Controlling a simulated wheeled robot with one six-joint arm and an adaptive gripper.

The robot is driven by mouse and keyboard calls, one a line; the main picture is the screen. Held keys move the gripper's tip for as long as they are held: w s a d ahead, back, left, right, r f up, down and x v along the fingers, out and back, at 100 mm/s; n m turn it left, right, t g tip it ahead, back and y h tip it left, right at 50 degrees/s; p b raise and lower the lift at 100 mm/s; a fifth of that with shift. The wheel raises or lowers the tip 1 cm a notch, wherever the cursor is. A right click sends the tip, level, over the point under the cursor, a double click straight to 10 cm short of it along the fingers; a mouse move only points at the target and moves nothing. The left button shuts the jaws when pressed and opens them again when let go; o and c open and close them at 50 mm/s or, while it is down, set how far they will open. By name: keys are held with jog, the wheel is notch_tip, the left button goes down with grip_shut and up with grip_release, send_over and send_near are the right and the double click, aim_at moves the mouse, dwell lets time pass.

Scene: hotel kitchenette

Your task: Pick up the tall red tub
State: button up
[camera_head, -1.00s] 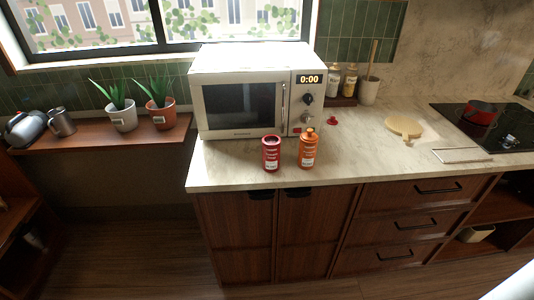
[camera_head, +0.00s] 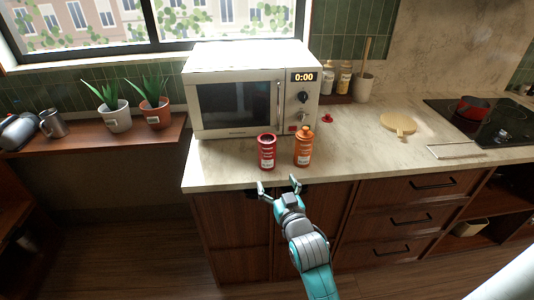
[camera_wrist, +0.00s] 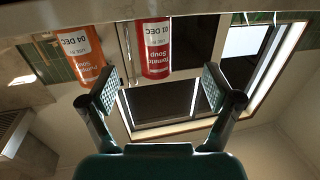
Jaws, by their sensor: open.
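The tall red tub (camera_head: 266,152) stands upright on the counter near its front edge, in front of the microwave. It also shows in the wrist view (camera_wrist: 156,48), upside down, with a white label reading tomato soup, beyond my fingers. My gripper (camera_head: 279,184) is open and empty in front of the counter edge, a little short of the tub and apart from it. An orange tub (camera_head: 304,148) with a knobbed top stands just right of the red one; it shows at the left in the wrist view (camera_wrist: 75,60).
A white microwave (camera_head: 240,95) stands close behind the tubs. A small red object (camera_head: 327,118) lies on the counter (camera_head: 365,150) behind and right of them. A round wooden board (camera_head: 398,123) and a cooktop with a red pot (camera_head: 473,108) are farther right.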

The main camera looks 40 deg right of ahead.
aim_at(270, 159)
jog(key=w+d, duration=0.1)
jog(key=w, duration=0.1)
jog(key=w+d+r, duration=0.1)
jog(key=w, duration=0.1)
jog(key=w+d, duration=0.1)
jog(key=w, duration=0.1)
jog(key=shift+w+d+r, duration=0.15)
jog(key=shift+d+r, duration=0.1)
jog(key=shift+d, duration=0.15)
jog(key=shift+f+x, duration=0.2)
jog(key=shift+x, duration=2.45)
jog(key=c, duration=1.5)
